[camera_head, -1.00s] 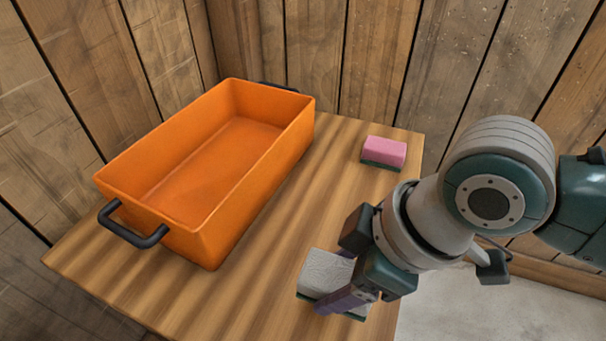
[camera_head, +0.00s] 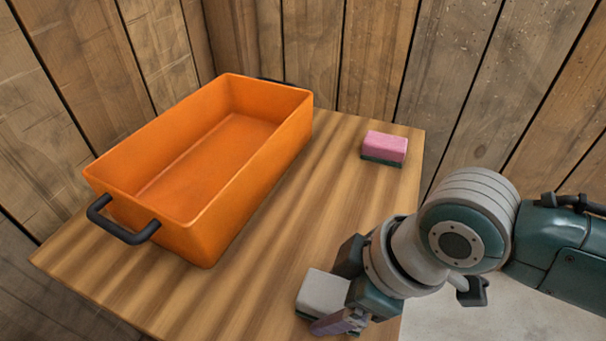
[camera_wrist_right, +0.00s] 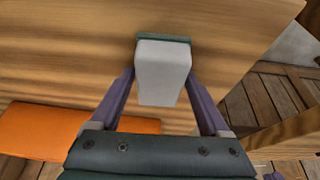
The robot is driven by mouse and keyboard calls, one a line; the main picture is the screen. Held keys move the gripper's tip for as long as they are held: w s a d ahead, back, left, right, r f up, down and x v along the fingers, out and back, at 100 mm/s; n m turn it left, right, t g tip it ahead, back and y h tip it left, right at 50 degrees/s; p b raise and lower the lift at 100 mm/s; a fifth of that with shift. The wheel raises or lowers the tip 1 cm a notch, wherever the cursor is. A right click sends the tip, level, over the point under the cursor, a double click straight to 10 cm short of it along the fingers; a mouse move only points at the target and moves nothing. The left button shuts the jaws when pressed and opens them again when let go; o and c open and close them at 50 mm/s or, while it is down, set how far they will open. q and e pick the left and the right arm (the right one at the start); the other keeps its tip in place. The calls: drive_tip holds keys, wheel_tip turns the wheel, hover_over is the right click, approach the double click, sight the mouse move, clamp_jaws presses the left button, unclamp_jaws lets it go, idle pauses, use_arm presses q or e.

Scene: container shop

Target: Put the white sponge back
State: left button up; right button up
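The white sponge (camera_head: 325,291), a pale block with a dark green layer, is near the table's front edge. My right gripper (camera_head: 337,300) is around it, one purple finger on the near side. In the right wrist view, the white sponge (camera_wrist_right: 162,72) sits between the two fingers of the right gripper (camera_wrist_right: 160,75), with the tips close against its sides. The gripper looks shut on it. I cannot tell whether the sponge touches the table. My left gripper is not in view.
An orange tray (camera_head: 215,235) with black handles stands empty on the left of the wooden table (camera_head: 290,235). A pink sponge (camera_head: 385,146) with a green underside lies at the back right. Table between them is clear. Wooden walls close the back and left.

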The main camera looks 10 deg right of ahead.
drive_tip(key=shift+o, duration=1.2)
drive_tip(key=shift+r, duration=0.15)
drive_tip(key=p+v, duration=0.4)
drive_tip(key=v, duration=0.7)
drive_tip(key=shift+a+p, duration=0.1)
drive_tip(key=shift+p, duration=0.2)
drive_tip(key=s+a+r+m+t, duration=0.1)
drive_tip(key=s+a+r+m, duration=0.1)
drive_tip(key=s+r+m, duration=0.2)
drive_tip(key=s+d+r+m+h, duration=0.1)
drive_tip(key=s+d+m+h, duration=0.2)
drive_tip(key=s+d+m, duration=0.2)
drive_tip(key=d, duration=0.3)
drive_tip(key=shift+s+h, duration=0.3)
drive_tip(key=shift+s, duration=0.1)
drive_tip(key=shift+r, duration=0.2)
